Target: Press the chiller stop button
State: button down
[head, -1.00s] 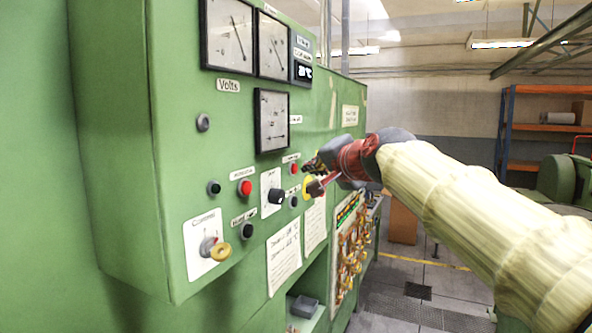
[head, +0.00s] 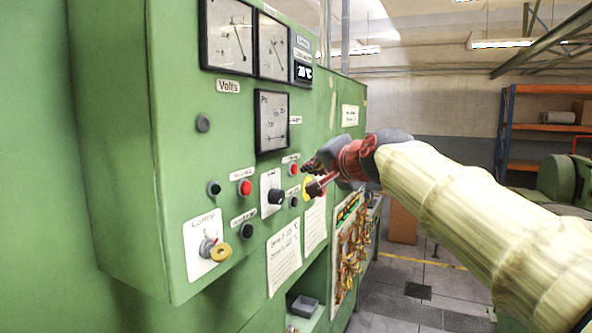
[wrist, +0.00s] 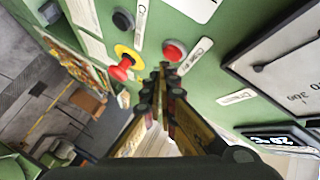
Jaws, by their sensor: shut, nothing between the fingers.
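A red push button (wrist: 174,50) with a small white label (wrist: 198,56) beside it is on the green panel in the wrist view; the label seems to start with "C" but is too blurred to read surely. The same red button (head: 294,170) shows in the head view. My gripper (wrist: 169,70) is shut and empty, its fingertips close to the red button; I cannot tell whether they touch it. In the head view my gripper (head: 314,166) is just right of the button. A black button (wrist: 122,20) sits on the same panel.
A red mushroom knob on a yellow ring (wrist: 124,66) sticks out close to my fingers. Another red button (head: 245,187), a black rotary knob (head: 276,196), a yellow-tagged key switch (head: 219,251) and gauges (head: 271,120) are on the panel. The floor to the right is open.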

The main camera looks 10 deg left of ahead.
jog(key=shift+w+a, duration=0.1)
jog(key=shift+a, duration=0.25)
jog(key=shift+w+a+p, duration=0.15)
jog(key=shift+a+p, duration=0.15)
jog(key=shift+p, duration=0.15)
dwell(0.6)
jog(key=shift+d, duration=0.1)
jog(key=shift+s+d+b, duration=0.3)
jog(key=shift+d+b, duration=0.35)
jog(key=shift+b, duration=0.05)
jog(key=d+b, duration=0.1)
jog(key=s+d+b, duration=0.1)
jog(key=d, duration=0.1)
jog(key=d+b, duration=0.1)
jog(key=shift+s+d, duration=0.35)
jog(key=shift+s, duration=0.05)
dwell(0.7)
